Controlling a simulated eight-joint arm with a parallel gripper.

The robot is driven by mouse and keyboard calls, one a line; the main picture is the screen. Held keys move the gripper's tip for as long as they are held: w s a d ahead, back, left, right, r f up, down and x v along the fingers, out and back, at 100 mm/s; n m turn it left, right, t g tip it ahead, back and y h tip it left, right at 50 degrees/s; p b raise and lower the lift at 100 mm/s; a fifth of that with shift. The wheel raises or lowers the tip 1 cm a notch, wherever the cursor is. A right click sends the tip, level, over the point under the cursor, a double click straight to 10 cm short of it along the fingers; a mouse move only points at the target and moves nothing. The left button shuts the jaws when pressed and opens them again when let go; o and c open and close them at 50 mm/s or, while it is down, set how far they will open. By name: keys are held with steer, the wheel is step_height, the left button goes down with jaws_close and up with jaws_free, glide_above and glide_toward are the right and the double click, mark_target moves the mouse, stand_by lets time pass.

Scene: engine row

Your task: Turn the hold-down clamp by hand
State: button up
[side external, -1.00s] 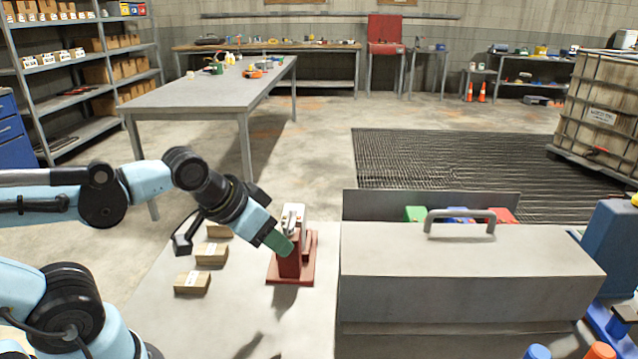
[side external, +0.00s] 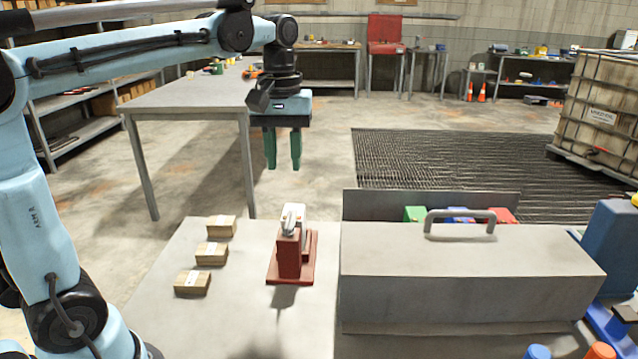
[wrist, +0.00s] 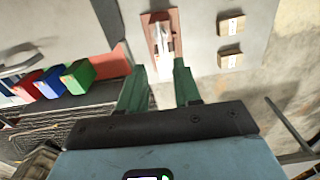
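The hold-down clamp (side external: 293,222) has a white and grey metal top on a dark red stand (side external: 290,257) with a red base plate, on the grey table. In the wrist view the clamp (wrist: 162,40) appears beyond my fingertips, lying along its red base (wrist: 152,22). My gripper (side external: 284,166) hangs above and behind the clamp, pointing down, with its two green fingers apart and nothing between them. In the wrist view the gripper's green fingers (wrist: 158,68) are also apart. It does not touch the clamp. Details of the clamp's handle are too small to tell.
Several small brown boxes (side external: 211,253) lie left of the clamp. A large grey case (side external: 470,265) with a raised handle (side external: 459,216) stands close on the right. Behind it are green (side external: 415,214), blue and red bins. Free table lies in front of the clamp.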

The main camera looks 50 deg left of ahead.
mark_target(288, 218)
steer(key=shift+f, duration=6)
jaws_close()
